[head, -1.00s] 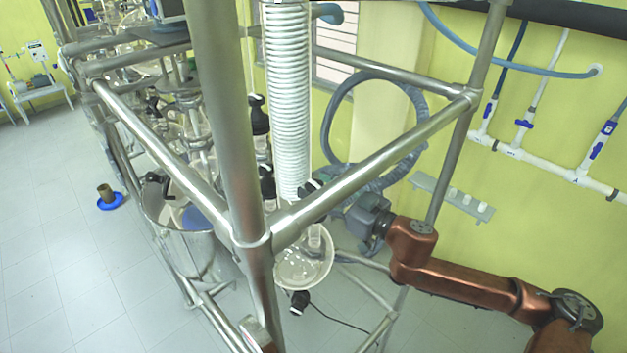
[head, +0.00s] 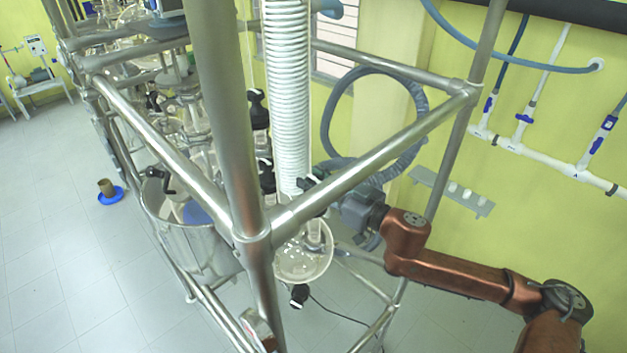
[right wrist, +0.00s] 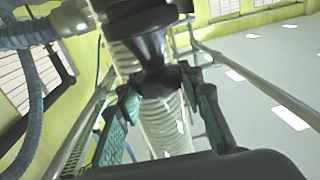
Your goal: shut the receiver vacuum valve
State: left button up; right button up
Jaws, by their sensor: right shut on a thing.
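My right gripper (head: 316,189) reaches in from the right, behind the slanting steel rail, to the black valve part beside the white ribbed column. In the right wrist view, its two green-padded fingers (right wrist: 160,86) stand on either side of the tapered black valve handle (right wrist: 158,76) and are shut on it. A clear ribbed tube runs behind the handle. The round glass receiver flask (head: 303,258) hangs below, with a black knob (head: 299,295) under it. The rail and the gripper partly hide the valve in the head view, so its turn position cannot be told. My left gripper is not in view.
The steel frame's upright (head: 228,130) and slanting rail (head: 375,162) stand close in front of my right gripper. The white ribbed column (head: 287,90) is beside it. A grey hose loop (head: 420,110) hangs behind. Open floor lies at the left.

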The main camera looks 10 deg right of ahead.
jog(key=shift+a, duration=0.15)
jog(key=shift+c, duration=0.4)
jog(key=shift+m+t+h, duration=0.3)
